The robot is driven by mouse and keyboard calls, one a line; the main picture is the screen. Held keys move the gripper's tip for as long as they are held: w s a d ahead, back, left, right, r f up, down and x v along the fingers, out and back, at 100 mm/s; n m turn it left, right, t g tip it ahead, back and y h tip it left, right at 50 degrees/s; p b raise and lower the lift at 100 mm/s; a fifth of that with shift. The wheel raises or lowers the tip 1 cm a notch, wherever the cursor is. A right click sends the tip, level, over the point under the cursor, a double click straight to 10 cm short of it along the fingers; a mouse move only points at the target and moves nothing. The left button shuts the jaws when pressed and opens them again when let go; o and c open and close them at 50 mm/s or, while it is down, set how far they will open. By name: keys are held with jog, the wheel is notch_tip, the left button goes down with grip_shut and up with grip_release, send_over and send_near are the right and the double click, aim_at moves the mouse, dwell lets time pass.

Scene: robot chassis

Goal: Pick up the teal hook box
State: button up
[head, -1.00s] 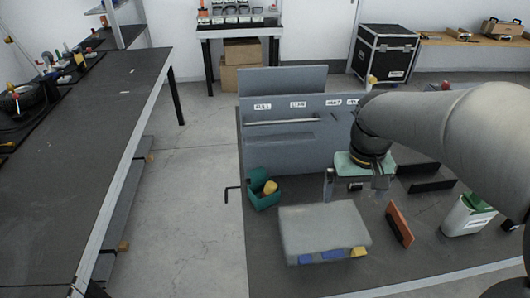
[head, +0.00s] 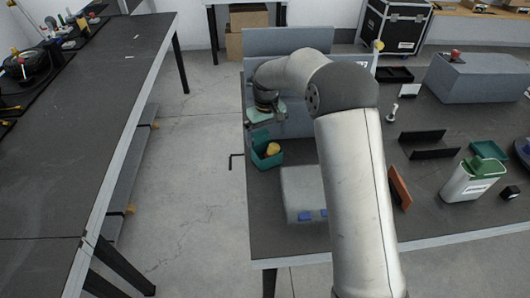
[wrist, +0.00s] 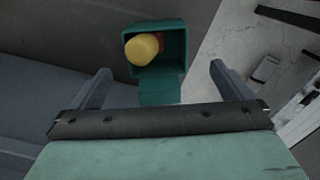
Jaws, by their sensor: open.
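The teal hook box (head: 264,152) stands at the left edge of the dark table in the head view, with a yellow object (head: 272,149) inside it. In the wrist view the teal hook box (wrist: 158,92) shows at the upper middle, its open top facing the camera, with the yellow object (wrist: 142,49) and something red in it. In the head view my wrist is above and just behind the box, and the fingertips are hard to make out.
A grey box (head: 300,190) with blue parts sits close in front of the teal box. A grey panel (head: 290,42) stands behind it. An orange block (head: 400,187) and a white-green bin (head: 472,180) are to the right. The aisle floor (head: 200,180) at left is clear.

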aim_at(267, 153)
notch_tip(267, 153, down, 4)
jog(key=shift+f+p, duration=0.2)
jog(key=shift+p, duration=0.1)
jog(key=shift+w+d+f+p, duration=0.1)
jog(key=shift+f+p, duration=0.3)
jog(key=shift+f, duration=0.9)
jog(key=shift+w+d+f+p, duration=0.1)
jog(key=shift+f+p, duration=0.3)
jog(key=shift+f, duration=0.9)
jog(key=c, duration=0.9)
jog(key=shift+r, duration=0.2)
